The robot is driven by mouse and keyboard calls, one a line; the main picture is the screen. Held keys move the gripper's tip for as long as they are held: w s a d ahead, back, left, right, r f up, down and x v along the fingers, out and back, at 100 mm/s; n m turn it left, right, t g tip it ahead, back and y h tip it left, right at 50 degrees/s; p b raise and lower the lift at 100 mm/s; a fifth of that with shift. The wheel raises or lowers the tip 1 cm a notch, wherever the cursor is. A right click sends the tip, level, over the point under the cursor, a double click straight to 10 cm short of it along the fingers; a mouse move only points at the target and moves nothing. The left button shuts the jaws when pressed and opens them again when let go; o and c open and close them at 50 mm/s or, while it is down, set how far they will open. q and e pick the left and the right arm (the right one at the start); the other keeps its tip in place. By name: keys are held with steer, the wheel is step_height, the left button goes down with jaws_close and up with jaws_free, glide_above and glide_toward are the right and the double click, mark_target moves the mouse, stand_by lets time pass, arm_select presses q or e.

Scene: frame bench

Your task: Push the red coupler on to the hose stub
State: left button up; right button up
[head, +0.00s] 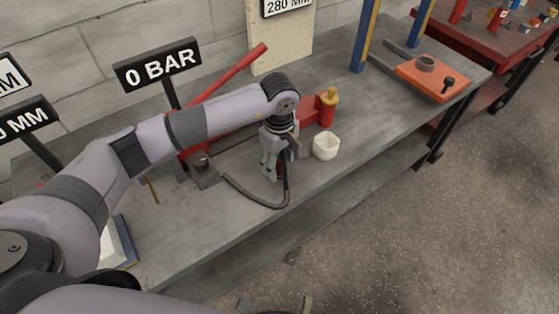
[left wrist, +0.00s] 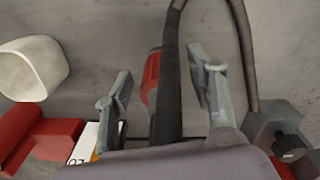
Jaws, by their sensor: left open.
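My left gripper (head: 270,165) is open above the bench, with its fingers pointing down. In the left wrist view the fingers (left wrist: 163,90) are spread apart, one on each side of a red coupler (left wrist: 150,75) and a dark hose (left wrist: 169,75). The coupler lies beside the hose, partly hidden by it, nearer the left finger; I see no finger closed on it. In the head view the hose (head: 257,199) loops from a grey block (head: 203,168) up to the gripper. I cannot make out the hose stub. Two small tips at the bottom edge may be my right gripper (head: 276,305).
A white cup (head: 326,146) stands close to the right of the gripper. A red pump (head: 325,108) with a raised red handle (head: 230,75) is behind it. A "0 BAR" sign (head: 158,65) stands behind my arm.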

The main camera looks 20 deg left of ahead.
arm_select(q)
step_height(320, 180, up, 12)
stand_by(0.5)
steer(key=shift+s+f, duration=0.1)
stand_by(0.4)
